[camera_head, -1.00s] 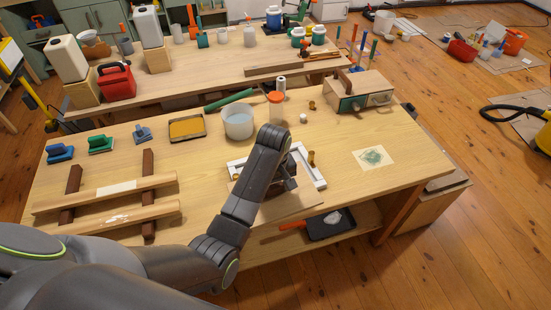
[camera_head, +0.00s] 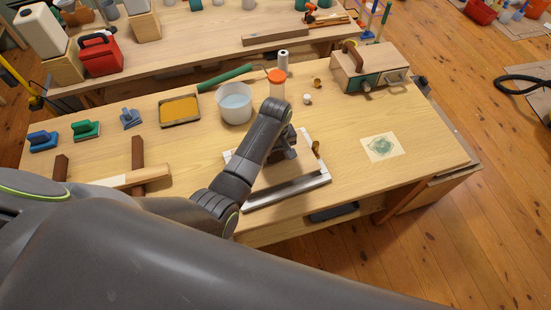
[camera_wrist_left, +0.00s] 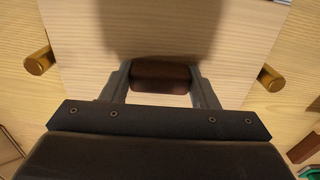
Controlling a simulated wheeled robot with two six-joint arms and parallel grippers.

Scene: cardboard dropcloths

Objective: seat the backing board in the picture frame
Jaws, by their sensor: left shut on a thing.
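The backing board (camera_head: 295,178) is a light wood panel over the frame opening. I cannot tell whether it rests inside the frame or is just above it. My left gripper (camera_head: 288,150) is over the board. In the left wrist view the gripper (camera_wrist_left: 166,88) is shut on the board's dark brown handle (camera_wrist_left: 165,74). Brass pieces show left (camera_wrist_left: 39,63) and right (camera_wrist_left: 270,78) of the board (camera_wrist_left: 90,30). My right gripper is out of view.
A white bucket (camera_head: 235,108) and an orange-lidded jar (camera_head: 277,84) stand behind the frame. A wooden box (camera_head: 370,70) is at the back right. A stained sheet (camera_head: 382,147) lies to the right, with bare bench around it. Wooden rails (camera_head: 110,183) lie left.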

